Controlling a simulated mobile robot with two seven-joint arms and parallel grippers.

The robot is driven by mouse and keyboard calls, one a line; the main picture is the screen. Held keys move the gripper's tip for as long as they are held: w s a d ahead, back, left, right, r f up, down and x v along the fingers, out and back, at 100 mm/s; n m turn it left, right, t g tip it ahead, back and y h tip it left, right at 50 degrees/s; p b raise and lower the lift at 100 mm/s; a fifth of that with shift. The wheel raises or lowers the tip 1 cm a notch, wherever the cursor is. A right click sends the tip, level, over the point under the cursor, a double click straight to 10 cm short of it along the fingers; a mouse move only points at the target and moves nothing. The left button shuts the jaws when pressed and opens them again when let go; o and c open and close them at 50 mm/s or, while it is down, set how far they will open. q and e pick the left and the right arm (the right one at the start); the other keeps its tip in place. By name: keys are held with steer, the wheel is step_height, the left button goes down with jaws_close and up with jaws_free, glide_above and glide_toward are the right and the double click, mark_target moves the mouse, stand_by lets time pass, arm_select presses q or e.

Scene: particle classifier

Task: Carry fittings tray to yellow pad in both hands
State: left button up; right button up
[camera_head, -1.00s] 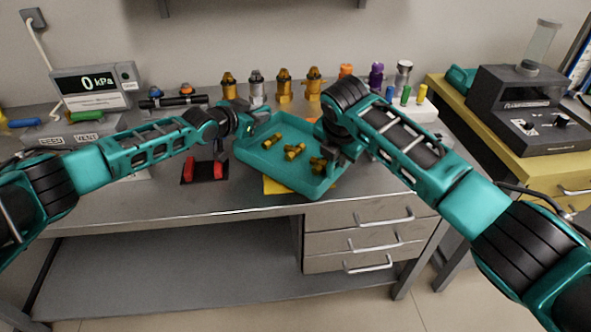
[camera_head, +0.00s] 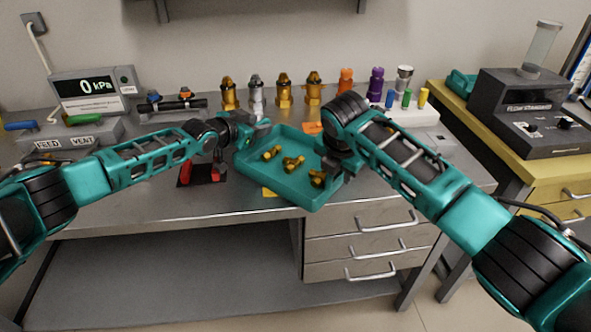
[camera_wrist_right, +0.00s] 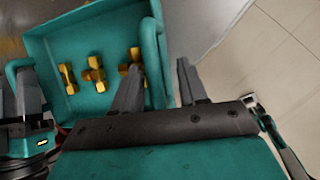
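The teal fittings tray (camera_head: 262,184) sits at the front edge of the bench, with three brass fittings (camera_head: 293,163) inside. A little of the yellow pad (camera_head: 268,192) shows under its front left side; the rest is hidden. My left gripper (camera_head: 258,127) is at the tray's left handle, its fingers apart. In the right wrist view the left handle (camera_wrist_right: 17,66) shows between those fingers. My right gripper (camera_wrist_right: 158,82) is open at the right handle (camera_wrist_right: 154,45), one finger on each side with gaps. In the head view my right arm hides that handle.
A red-and-black fixture (camera_head: 202,172) lies left of the tray. Several brass, silver, orange and purple fittings (camera_head: 284,92) stand behind it. A white block with coloured pegs (camera_head: 420,114) is at the right. A pressure display (camera_head: 95,88) stands at the left.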

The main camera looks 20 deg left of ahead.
arm_select(q)
steer(key=shift+s+d+f+g, duration=0.1)
steer(key=shift+s+f+g, duration=0.3)
steer(key=shift+f, duration=0.45)
arm_select(e)
steer(key=shift+f, duration=0.1)
arm_select(q)
steer(key=shift+s, duration=0.25)
arm_select(e)
steer(key=shift+w+f, duration=0.1)
steer(key=shift+w, duration=0.05)
steer(key=shift+a, duration=0.1)
arm_select(q)
steer(key=shift+t, duration=0.4)
steer(key=s+r, duration=0.1)
steer(key=s, duration=0.1)
steer(key=s+a+r, duration=0.1)
steer(key=s+r, duration=0.1)
steer(key=s+a+r, duration=0.1)
steer(key=s, duration=0.1)
steer(key=shift+a+r, duration=0.1)
steer(key=shift+r, duration=0.2)
arm_select(e)
steer(key=v, duration=1.2)
